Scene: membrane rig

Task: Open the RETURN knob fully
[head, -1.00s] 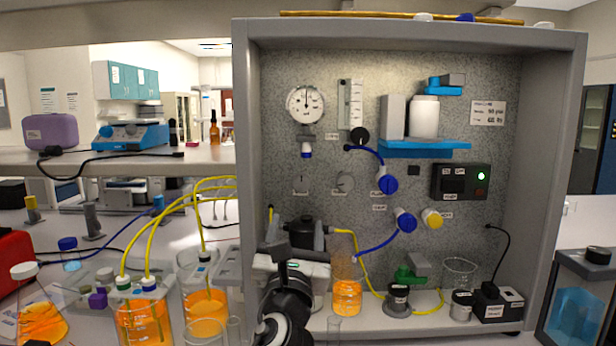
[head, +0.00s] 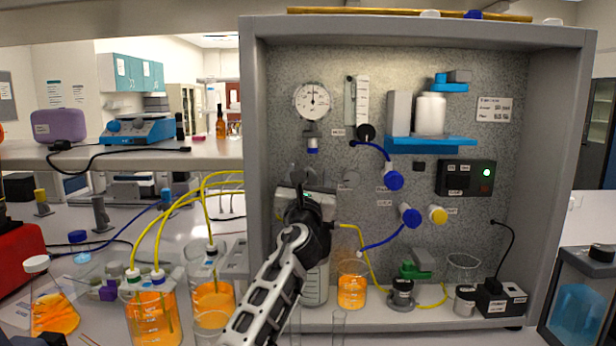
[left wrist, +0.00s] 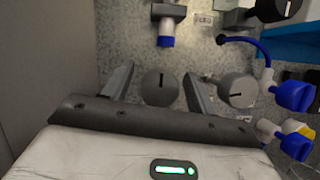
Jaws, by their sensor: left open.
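Two round grey knobs are on the speckled panel; I cannot read which one is labelled RETURN. In the left wrist view, the left knob (left wrist: 160,88) has an upright dark pointer line and the right knob (left wrist: 238,91) a nearly level one. My left gripper (left wrist: 160,84) is open, its fingers on either side of the left knob with visible gaps. In the head view my left gripper (head: 304,180) is in front of the panel and mostly hides the left knob. The right knob (head: 350,180) shows just right of it. My right gripper is not in view.
A pressure gauge (head: 312,101) and a flow meter (head: 362,102) with a black knob are above. Blue fittings (head: 394,180) and a blue tube are to the right. Beakers of orange liquid (head: 153,318) with yellow tubes stand at lower left. The cabinet's left wall (head: 256,150) is close.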

